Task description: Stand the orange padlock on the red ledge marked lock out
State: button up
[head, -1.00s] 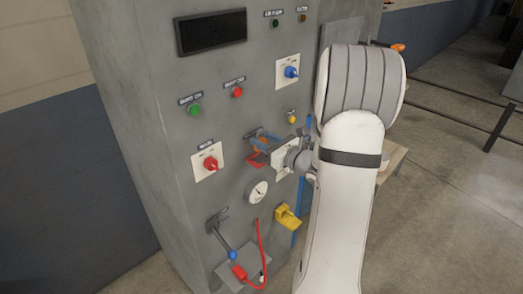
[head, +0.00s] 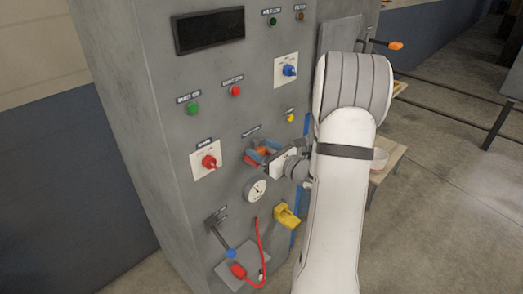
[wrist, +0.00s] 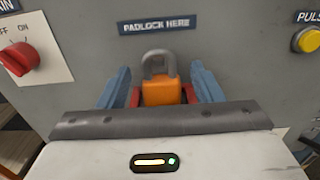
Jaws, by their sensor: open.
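The orange padlock (wrist: 163,92) with its grey shackle (wrist: 160,62) stands upright between my fingers in the wrist view. It shows small in the head view (head: 263,151). Red parts of the ledge (wrist: 189,93) show on both sides of the padlock's lower body; the ledge also shows in the head view (head: 249,160). The padlock appears to rest on it, but its base is hidden by my gripper. My gripper (wrist: 160,70) has blue fingers spread apart, with gaps on either side of the padlock. The label above (wrist: 158,26) reads "PADLOCK HERE".
A red main switch (wrist: 20,58) is left of the ledge and a yellow button (wrist: 308,40) right. A round gauge (head: 257,190) and a yellow part (head: 287,216) sit below on the grey cabinet (head: 150,110). A lever (head: 222,237) is lower left.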

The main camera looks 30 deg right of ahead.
jog(key=shift+r, duration=0.15)
jog(key=shift+s+d, duration=0.15)
jog(key=shift+s, duration=0.2)
jog(key=b+v, duration=0.2)
jog(key=v, duration=0.9)
jog(key=s+a+n+g+y, duration=0.1)
jog(key=a+n+g+y, duration=0.3)
jog(key=a, duration=0.3)
jog(key=s+a+n+g+y, duration=0.1)
jog(key=s+a+n+g, duration=0.1)
jog(key=a+n+g, duration=0.35)
jog(key=s+a+n+g+h, duration=0.1)
jog(key=s+a+n+g, duration=0.4)
jog(key=a+n, duration=0.4)
jog(key=s+r+n+h, duration=0.2)
jog(key=s+n+h, duration=0.5)
jog(key=n+h, duration=0.3)
jog(key=n, duration=0.3)
jog(key=shift+d, duration=0.4)
